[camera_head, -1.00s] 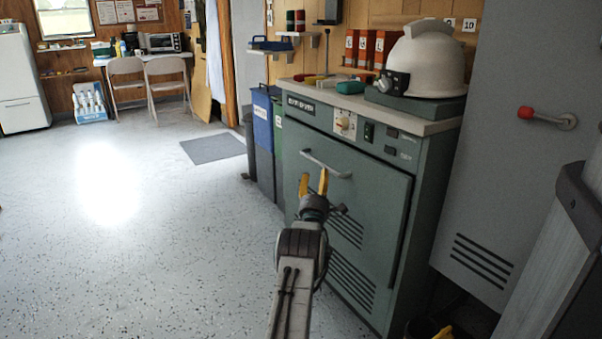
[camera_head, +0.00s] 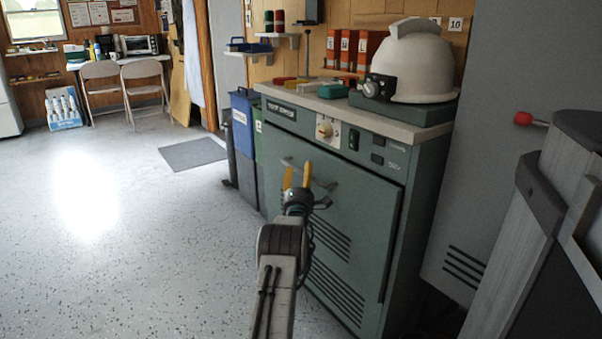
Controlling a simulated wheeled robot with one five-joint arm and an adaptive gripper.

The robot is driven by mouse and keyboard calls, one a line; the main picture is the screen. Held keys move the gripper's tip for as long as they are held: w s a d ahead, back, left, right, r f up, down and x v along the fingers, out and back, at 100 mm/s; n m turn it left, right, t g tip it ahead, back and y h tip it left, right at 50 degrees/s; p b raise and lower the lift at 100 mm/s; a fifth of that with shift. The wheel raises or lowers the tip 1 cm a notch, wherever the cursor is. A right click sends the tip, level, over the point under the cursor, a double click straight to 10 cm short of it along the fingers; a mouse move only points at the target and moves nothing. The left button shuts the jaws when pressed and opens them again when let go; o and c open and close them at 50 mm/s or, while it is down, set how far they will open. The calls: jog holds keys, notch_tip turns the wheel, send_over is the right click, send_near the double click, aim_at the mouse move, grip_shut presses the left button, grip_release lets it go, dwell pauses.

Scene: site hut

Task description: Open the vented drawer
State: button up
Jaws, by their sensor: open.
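The vented drawer (camera_head: 345,215) is the large green front of a cabinet, with slotted vents low on it. A dark gap runs down its right edge; I cannot tell whether it stands slightly out. Its pale bar handle (camera_head: 322,183) crosses the upper left of the front. My gripper (camera_head: 297,172) has two yellow fingers, spread apart and pointing up at the handle. They overlap the handle in the picture and hide its middle. I cannot tell whether they touch it. Nothing shows held between them.
Blue (camera_head: 243,130) and other bins stand left of the cabinet. A grey locker with a red-tipped handle (camera_head: 525,119) stands at right.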

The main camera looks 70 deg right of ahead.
jog(key=shift+c, duration=0.3)
grip_shut()
jog(key=shift+r, duration=0.1)
